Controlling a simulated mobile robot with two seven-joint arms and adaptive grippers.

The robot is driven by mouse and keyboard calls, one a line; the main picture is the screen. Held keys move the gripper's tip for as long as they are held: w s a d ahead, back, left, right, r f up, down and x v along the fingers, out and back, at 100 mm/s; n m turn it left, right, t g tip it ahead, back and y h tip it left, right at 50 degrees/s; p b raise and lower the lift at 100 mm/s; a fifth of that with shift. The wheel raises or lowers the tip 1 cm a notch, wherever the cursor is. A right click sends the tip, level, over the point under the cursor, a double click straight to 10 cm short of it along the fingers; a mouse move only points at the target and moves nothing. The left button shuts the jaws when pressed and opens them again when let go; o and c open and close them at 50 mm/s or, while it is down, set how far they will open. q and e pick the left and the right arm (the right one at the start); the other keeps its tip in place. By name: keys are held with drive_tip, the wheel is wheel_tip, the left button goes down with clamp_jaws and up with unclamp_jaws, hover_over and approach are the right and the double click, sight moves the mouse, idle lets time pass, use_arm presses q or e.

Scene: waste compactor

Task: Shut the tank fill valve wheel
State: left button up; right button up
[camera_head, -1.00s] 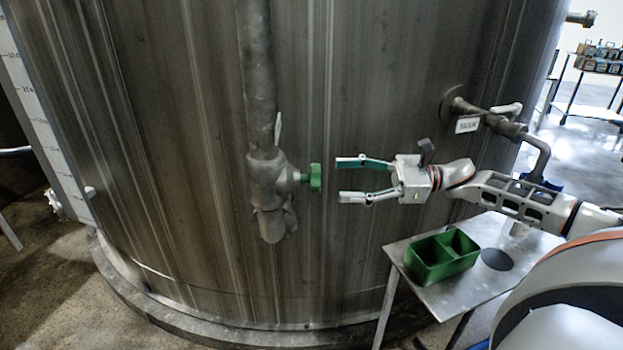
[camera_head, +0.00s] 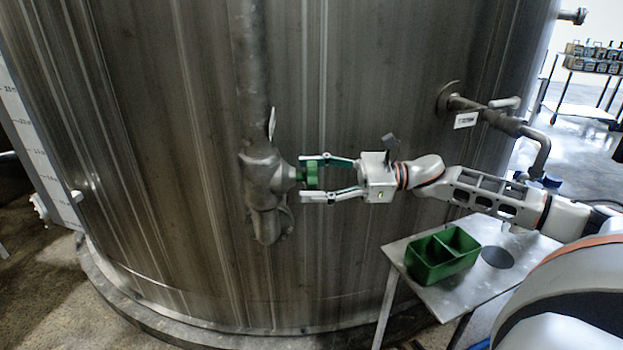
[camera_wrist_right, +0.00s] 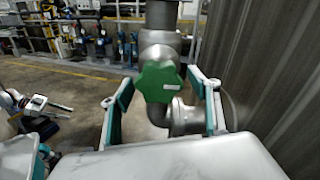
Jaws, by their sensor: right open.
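The green valve wheel (camera_head: 313,174) sits on the right side of a grey valve body (camera_head: 264,180) on a vertical pipe in front of the steel tank. My right gripper (camera_head: 302,178) is open, with its two fingers reaching around the wheel, one above and one below in the head view. In the right wrist view the green wheel (camera_wrist_right: 159,81) lies between the two open fingers (camera_wrist_right: 160,92), with a gap visible on each side.
A small metal table (camera_head: 470,305) with a green two-compartment bin (camera_head: 442,256) stands below my right arm. A tagged side pipe (camera_head: 490,115) leaves the tank above that arm. A cart with bottles (camera_head: 594,60) stands far right.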

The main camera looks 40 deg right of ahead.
drive_tip(key=shift+c, duration=0.7)
drive_tip(key=c, duration=1)
use_arm(q)
drive_tip(key=shift+s+f, duration=0.2)
drive_tip(key=shift+s, duration=0.1)
